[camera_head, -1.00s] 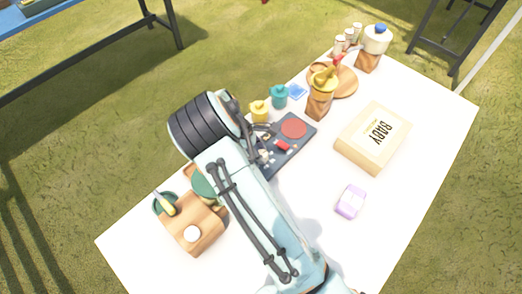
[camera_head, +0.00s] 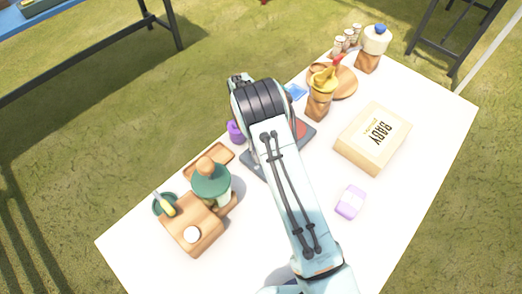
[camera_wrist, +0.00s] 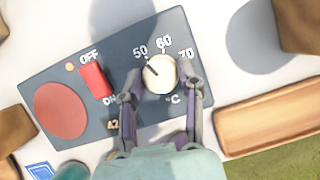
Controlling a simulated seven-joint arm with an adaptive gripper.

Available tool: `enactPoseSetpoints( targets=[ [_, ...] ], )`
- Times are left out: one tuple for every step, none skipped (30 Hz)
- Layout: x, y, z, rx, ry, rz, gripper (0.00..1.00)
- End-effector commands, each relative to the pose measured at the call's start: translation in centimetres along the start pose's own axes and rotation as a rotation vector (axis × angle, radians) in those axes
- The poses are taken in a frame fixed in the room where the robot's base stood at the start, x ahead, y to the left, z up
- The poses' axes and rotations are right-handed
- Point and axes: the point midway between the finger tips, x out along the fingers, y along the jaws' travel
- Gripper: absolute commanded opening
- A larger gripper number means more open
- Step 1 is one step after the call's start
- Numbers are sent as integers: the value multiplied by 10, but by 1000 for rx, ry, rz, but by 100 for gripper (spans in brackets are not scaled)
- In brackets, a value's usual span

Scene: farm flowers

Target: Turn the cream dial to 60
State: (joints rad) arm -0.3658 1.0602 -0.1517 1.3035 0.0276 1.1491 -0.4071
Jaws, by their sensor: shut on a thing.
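The cream dial (camera_wrist: 161,76) sits on a dark grey panel (camera_wrist: 60,75) in the wrist view. Its dark pointer line points up and left, close to the 50 mark. The 60 mark stands straight above the dial and 70 to its right. My gripper (camera_wrist: 160,70) has one finger on each side of the dial and is shut on it. In the head view my arm covers the dial and the gripper; part of the panel (camera_head: 257,167) shows beside the arm.
The panel also carries a red OFF/ON switch (camera_wrist: 96,80) and a round red plate (camera_wrist: 60,110). A wooden tray (camera_wrist: 270,118) lies close to the panel. A green-lidded jar (camera_head: 211,180), a purple item (camera_head: 236,132) and a BABY box (camera_head: 373,138) stand around it.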

Motion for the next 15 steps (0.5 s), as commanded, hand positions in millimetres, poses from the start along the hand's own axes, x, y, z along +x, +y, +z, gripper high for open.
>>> enactPoseSetpoints(
  targets=[
    [2,1,0,42,0,-19,0],
    [2,1,0,69,0,-30,0],
    [2,1,0,104,-1,-45,0],
    [2,1,0,131,-1,-56,0],
    [2,2,0,157,-1,-67,0],
    [2,1,0,191,-1,-81,0],
    [2,2,0,219,0,-92,0],
    [2,2,0,245,0,-103,0],
    [2,2,0,280,0,-118,0],
    [2,2,0,306,-1,-128,0],
    [2,2,0,332,-1,-139,0],
    [2,2,1,367,-1,-153,0],
    [2,2,0,391,-1,-164,0],
    [2,2,1,415,-1,-174,0],
    [2,2,1,447,-1,-187,0]
  ],
)
